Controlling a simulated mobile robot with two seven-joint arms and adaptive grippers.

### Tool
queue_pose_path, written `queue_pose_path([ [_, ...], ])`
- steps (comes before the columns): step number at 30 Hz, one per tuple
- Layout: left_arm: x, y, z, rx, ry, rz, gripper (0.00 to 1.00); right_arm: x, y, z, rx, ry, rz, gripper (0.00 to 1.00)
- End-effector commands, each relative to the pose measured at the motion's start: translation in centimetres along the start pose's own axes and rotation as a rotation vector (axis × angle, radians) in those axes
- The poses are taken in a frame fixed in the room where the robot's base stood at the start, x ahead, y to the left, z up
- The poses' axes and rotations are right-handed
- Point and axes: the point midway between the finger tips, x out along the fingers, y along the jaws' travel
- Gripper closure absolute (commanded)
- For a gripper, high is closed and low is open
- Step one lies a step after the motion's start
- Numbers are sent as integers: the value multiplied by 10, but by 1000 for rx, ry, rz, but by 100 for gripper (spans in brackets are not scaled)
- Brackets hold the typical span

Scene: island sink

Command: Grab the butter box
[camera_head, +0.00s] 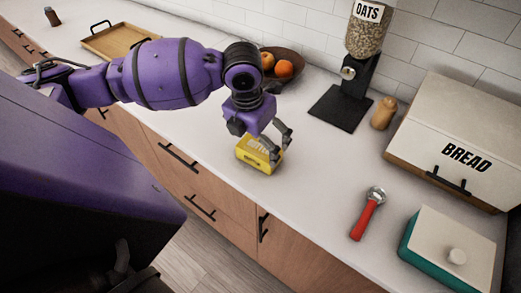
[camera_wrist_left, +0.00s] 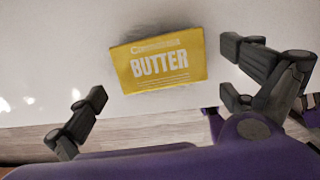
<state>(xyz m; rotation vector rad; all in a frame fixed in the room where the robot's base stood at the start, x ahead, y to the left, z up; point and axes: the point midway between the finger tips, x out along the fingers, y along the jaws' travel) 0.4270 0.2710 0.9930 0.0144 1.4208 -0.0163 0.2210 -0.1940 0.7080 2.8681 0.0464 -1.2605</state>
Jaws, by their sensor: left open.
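The yellow butter box (camera_head: 257,154) lies on the white counter near its front edge. My left gripper (camera_head: 272,140) is above it with its fingers spread, and the fingers partly cover the box in the head view. In the left wrist view the butter box (camera_wrist_left: 158,64) lies with its printed face toward the camera, slightly tilted in the picture. The open fingers of my left gripper (camera_wrist_left: 170,82) are on either side of it, with a gap to the box on both sides.
A fruit bowl (camera_head: 293,57), an oats dispenser (camera_head: 345,105), a pepper mill (camera_head: 383,113) and a bread box (camera_head: 455,130) stand toward the wall. A red-handled tool (camera_head: 364,220) and a teal butter dish (camera_head: 410,240) lie to the right. A wooden tray (camera_head: 115,41) is at the back left.

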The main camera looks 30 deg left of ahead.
Motion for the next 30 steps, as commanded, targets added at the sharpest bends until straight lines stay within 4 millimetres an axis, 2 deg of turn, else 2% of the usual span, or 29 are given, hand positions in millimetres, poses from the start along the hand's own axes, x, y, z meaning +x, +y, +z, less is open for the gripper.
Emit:
queue_pose_path([
  [9, 42, -1, 4, -1, -3, 0, 0, 0, 3, -7, -12, 10, -1, 100],
  [17, 46, -1, 5, 0, -5, 1, 0, 1, 0, -12, -9, 19, -4, 100],
  [20, 46, -1, 5, 0, -5, 1, 10, 2, 0, -12, -7, 19, -4, 100],
  [27, 46, -1, 5, 0, -5, 1, 42, 2, -1, -12, -4, 19, -4, 100],
  [30, 45, -1, 5, 0, -6, 1, 45, 1, -1, -12, -4, 18, -4, 100],
])
